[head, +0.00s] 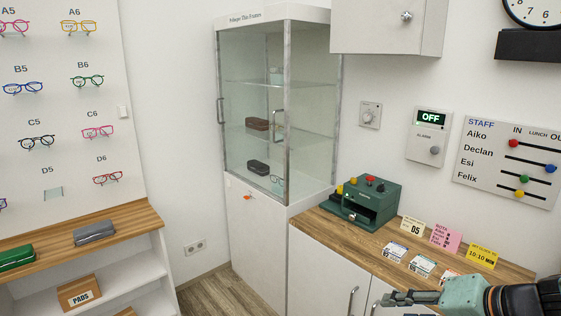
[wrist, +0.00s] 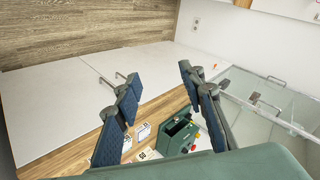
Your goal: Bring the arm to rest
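My gripper (head: 411,298) shows at the lower right of the head view, in front of the wooden counter and its cabinet doors, with my forearm running off to the right. In the wrist view my gripper (wrist: 159,76) has its two dark blue-padded fingers spread apart, with nothing held between them. The fingers look out over the counter, the pale cabinet doors and the floor. I cannot tell the exact gap between the gripper and the counter edge.
The counter (head: 330,228) holds a green machine (head: 366,205), cards and small packets. A glass cabinet (head: 262,110) stands left of it, its lower lock orange. A shelf unit (head: 128,228) with glasses cases is at left. Cabinet door handles (head: 351,301) stick out near my gripper. Floor between is clear.

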